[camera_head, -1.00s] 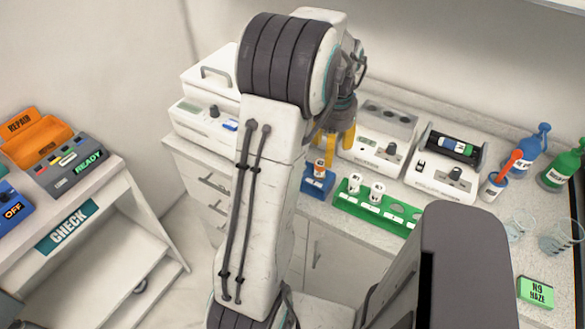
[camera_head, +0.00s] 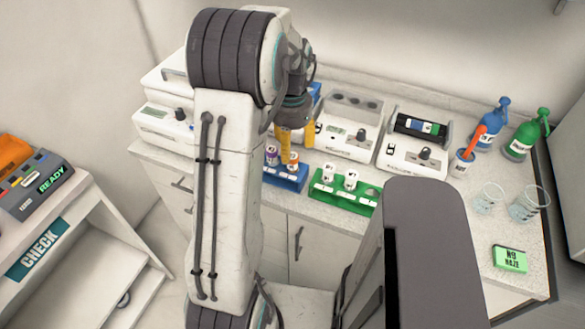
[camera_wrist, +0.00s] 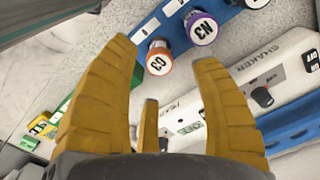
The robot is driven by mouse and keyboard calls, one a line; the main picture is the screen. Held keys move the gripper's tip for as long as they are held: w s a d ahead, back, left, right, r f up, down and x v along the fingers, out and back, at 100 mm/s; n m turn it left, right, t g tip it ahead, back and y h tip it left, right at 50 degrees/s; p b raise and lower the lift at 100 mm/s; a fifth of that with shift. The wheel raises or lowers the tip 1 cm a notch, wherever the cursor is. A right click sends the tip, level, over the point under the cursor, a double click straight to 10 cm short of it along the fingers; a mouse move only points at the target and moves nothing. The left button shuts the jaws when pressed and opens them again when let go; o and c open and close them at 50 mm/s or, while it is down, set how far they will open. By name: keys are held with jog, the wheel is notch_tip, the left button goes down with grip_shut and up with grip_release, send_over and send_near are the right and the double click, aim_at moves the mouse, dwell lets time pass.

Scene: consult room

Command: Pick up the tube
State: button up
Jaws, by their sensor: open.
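My gripper (camera_head: 296,136) has yellow fingers and hangs above and behind the blue rack (camera_head: 285,182) on the counter. Its fingers are spread and empty in the wrist view (camera_wrist: 163,78). The blue rack holds an orange-ringed tube (camera_head: 293,163) and a purple-ringed tube (camera_head: 271,156), both upright. In the wrist view the orange-ringed tube (camera_wrist: 159,59) shows between the fingertips, apart from them, and the purple-ringed tube marked N3 (camera_wrist: 202,28) is beside it. Two white-capped tubes (camera_head: 330,172) (camera_head: 351,179) stand in a green rack (camera_head: 343,201). Which tube is meant is not shown.
White lab devices (camera_head: 345,138) (camera_head: 413,157) stand behind the racks. Blue (camera_head: 490,132) and green (camera_head: 524,139) bottles and glass beakers (camera_head: 527,207) are at the right. A green box (camera_head: 510,258) lies near the front. A CHECK stand (camera_head: 40,250) is at the left.

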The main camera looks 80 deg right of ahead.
aim_at(292, 156)
jog(key=shift+s+f+p, duration=0.1)
jog(key=shift+f+p, duration=0.25)
jog(key=shift+f, duration=2)
jog(key=c, duration=1.1)
